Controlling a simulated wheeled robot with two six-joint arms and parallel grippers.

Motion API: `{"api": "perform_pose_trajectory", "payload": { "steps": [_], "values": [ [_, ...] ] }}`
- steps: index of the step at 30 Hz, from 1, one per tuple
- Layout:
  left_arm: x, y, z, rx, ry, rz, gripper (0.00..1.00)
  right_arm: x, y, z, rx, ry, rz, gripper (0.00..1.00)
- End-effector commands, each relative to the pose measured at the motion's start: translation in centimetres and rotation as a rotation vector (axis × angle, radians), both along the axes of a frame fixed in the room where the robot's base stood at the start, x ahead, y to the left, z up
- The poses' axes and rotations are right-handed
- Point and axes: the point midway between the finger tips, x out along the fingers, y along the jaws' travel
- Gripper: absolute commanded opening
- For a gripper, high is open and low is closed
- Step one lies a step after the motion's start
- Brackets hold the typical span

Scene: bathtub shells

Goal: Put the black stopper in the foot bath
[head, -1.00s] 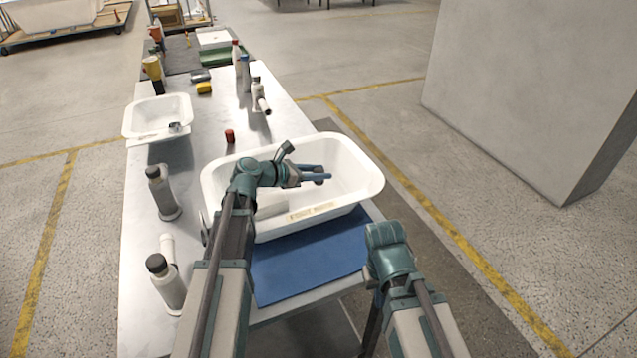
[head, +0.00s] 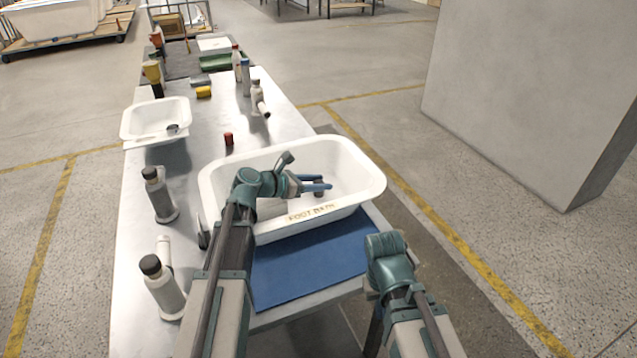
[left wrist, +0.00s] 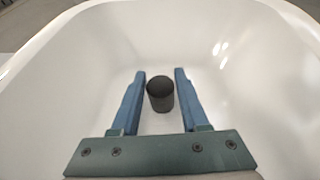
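The white foot bath (head: 352,158), with a label reading FOOT BATH on its near side, stands on the table. My left gripper (head: 325,183) is inside it, low over the floor of the bath. In the left wrist view, the black stopper (left wrist: 160,92) is upright between the two blue fingers (left wrist: 158,88), with a gap on each side, so the fingers are open. The stopper appears to stand on the bath floor; its lower part shows in the head view (head: 319,194). My right arm shows at the lower right, but its gripper is not visible.
A blue mat (head: 305,265) lies in front of the bath. A smaller white basin (head: 155,108) with a dark-topped piece in it stands at left. A red cap (head: 229,138) sits behind the bath. A large grey block (head: 520,90) stands right.

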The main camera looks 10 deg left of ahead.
Motion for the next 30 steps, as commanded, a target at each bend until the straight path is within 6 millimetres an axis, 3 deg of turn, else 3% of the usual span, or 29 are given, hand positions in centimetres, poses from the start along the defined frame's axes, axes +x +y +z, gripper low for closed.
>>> {"api": "perform_pose_trajectory", "payload": {
  "steps": [1,3,4,13,18,30],
  "values": [
    [0.0,0.0,0.0,0.0,0.0,0.0,0.56,0.0,0.0,0.0,0.0,0.0,0.0,0.0],
    [0.0,0.0,0.0,0.0,0.0,0.0,0.68,0.0,0.0,0.0,0.0,0.0,0.0,0.0],
    [0.0,0.0,0.0,0.0,0.0,0.0,0.69,0.0,0.0,0.0,0.0,0.0,0.0,0.0],
    [0.0,0.0,0.2,0.0,0.0,0.0,0.69,0.0,0.0,0.3,0.0,0.0,0.0,0.0],
    [0.0,0.0,2.0,0.0,0.0,0.0,0.69,0.0,0.0,2.0,0.0,0.0,0.0,0.0],
    [-5.8,5.8,4.9,0.0,0.0,0.004,0.69,0.0,0.0,4.9,0.0,0.0,0.0,0.0]
  ]
}}
